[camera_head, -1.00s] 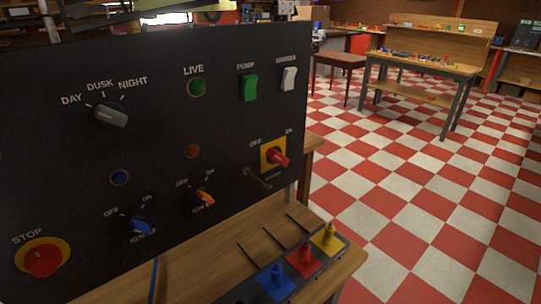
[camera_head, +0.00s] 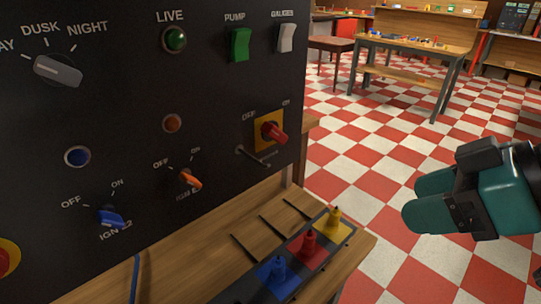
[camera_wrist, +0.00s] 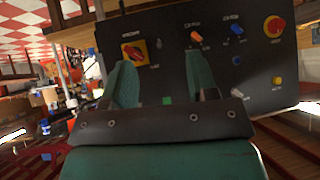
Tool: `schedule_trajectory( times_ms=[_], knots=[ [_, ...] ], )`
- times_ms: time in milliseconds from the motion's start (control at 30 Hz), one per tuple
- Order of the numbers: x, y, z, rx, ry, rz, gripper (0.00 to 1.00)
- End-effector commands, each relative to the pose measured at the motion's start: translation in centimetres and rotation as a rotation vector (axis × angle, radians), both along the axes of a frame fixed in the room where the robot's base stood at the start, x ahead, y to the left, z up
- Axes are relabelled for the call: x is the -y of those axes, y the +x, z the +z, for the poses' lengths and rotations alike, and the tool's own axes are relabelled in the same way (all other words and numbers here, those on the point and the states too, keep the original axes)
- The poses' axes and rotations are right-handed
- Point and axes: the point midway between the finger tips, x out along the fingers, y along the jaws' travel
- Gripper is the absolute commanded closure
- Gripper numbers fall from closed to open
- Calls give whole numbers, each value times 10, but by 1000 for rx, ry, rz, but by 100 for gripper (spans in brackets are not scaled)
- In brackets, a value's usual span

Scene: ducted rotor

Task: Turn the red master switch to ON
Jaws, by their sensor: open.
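The red master switch (camera_head: 273,132) is a red rotary handle on a yellow plate (camera_head: 263,143), low on the right side of the black panel. Its handle slants from upper left to lower right, with OFF printed at upper left and ON at upper right. It also shows in the wrist view (camera_wrist: 131,51), where the panel appears upside down. My gripper (camera_head: 412,203) is on the right of the head view, open and empty, apart from the switch. In the wrist view my gripper (camera_wrist: 162,80) has its fingers spread, with the switch near the left finger.
The black panel (camera_head: 115,120) also carries an orange knob (camera_head: 188,179), a blue knob (camera_head: 111,218), a green PUMP switch (camera_head: 239,44) and a metal lever (camera_head: 253,156) just below the master switch. Colored pegs, including a yellow one (camera_head: 335,219), stand on the bench below. Checkered floor lies open at right.

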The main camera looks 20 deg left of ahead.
Motion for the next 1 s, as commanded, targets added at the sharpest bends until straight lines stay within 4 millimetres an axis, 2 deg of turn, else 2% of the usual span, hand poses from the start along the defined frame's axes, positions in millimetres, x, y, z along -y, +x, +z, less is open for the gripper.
schedule_trajectory(
  times_ms=[33, 100, 200, 300, 400, 567, 667, 1000],
  knots=[
    [-25, 19, -38, 124, 88, 87, 47],
    [-55, 43, -51, 328, 209, 174, 47],
    [-84, 74, -67, 595, 336, 219, 47],
    [-99, 98, -77, 800, 405, 207, 47],
    [-105, 114, -82, 932, 430, 178, 47],
    [-112, 126, -80, 1008, 435, 154, 47],
    [-124, 130, -77, 1009, 435, 157, 47],
    [-194, 159, -75, 1009, 434, 157, 47]
  ],
)
